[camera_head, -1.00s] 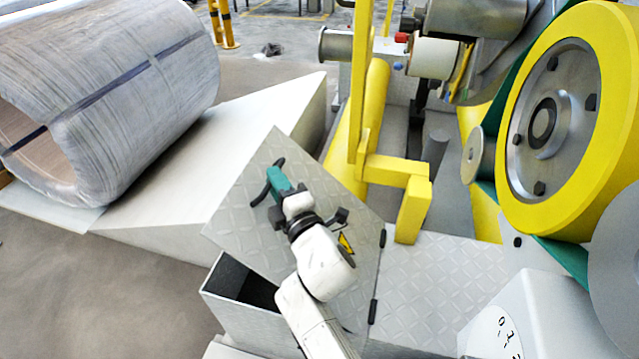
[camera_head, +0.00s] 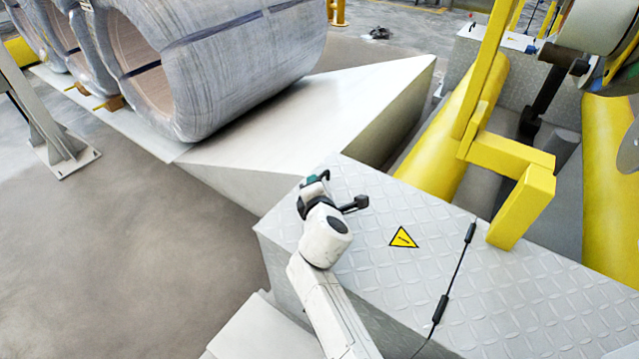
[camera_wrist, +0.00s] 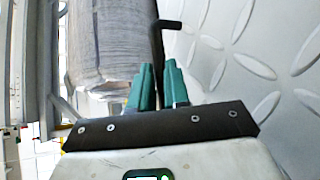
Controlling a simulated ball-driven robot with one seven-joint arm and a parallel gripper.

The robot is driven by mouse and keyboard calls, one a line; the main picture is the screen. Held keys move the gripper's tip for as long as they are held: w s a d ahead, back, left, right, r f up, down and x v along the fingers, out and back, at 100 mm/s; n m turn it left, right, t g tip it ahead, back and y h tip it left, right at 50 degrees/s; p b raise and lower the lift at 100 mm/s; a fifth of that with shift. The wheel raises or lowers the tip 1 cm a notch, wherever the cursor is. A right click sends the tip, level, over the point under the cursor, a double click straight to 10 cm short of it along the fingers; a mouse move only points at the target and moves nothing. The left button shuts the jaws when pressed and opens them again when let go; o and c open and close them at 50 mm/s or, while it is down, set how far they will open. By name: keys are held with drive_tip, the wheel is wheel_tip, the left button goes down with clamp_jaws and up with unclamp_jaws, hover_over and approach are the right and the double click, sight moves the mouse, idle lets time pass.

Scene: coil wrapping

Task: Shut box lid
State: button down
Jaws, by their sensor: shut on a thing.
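The box lid (camera_head: 370,215) is a grey diamond-tread plate with a yellow warning triangle. In the head view it lies down over the box (camera_head: 275,265), about level with the tread plate beyond its hinges (camera_head: 470,232). Whether a small gap is left at the rim is hidden by my arm. My gripper (camera_head: 316,181) is at the lid's far left part, shut on the black lid handle. In the wrist view my green fingers (camera_wrist: 157,78) close around the handle (camera_wrist: 157,38), whose bent end sticks out past them, with the tread surface beside it.
A yellow post and bracket (camera_head: 510,160) stand just beyond the hinge side. A pale sloped block (camera_head: 320,110) and large wrapped coils (camera_head: 220,60) lie behind and to the left. The floor at left (camera_head: 130,240) is clear.

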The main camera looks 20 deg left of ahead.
drive_tip(key=shift+s+a+f+b, duration=0.1)
drive_tip(key=shift+a+f+b, duration=0.1)
drive_tip(key=shift+f+b, duration=0.25)
drive_tip(key=shift+f, duration=0.2)
drive_tip(key=c, duration=1.5)
unclamp_jaws()
drive_tip(key=shift+c, duration=0.2)
drive_tip(key=shift+o, duration=0.5)
drive_tip(key=shift+a+f, duration=0.15)
drive_tip(key=shift+a, duration=0.05)
drive_tip(key=shift+s+d+r+p, duration=0.15)
drive_tip(key=shift+d+r+p, duration=0.15)
drive_tip(key=shift+p, duration=0.2)
drive_tip(key=p+v, duration=0.6)
drive_tip(key=v, duration=0.3)
drive_tip(key=shift+s+d, duration=0.1)
drive_tip(key=shift+s, duration=0.15)
drive_tip(key=shift+s+d+p, duration=0.1)
drive_tip(key=shift+s+p, duration=0.15)
drive_tip(key=shift+p, duration=0.05)
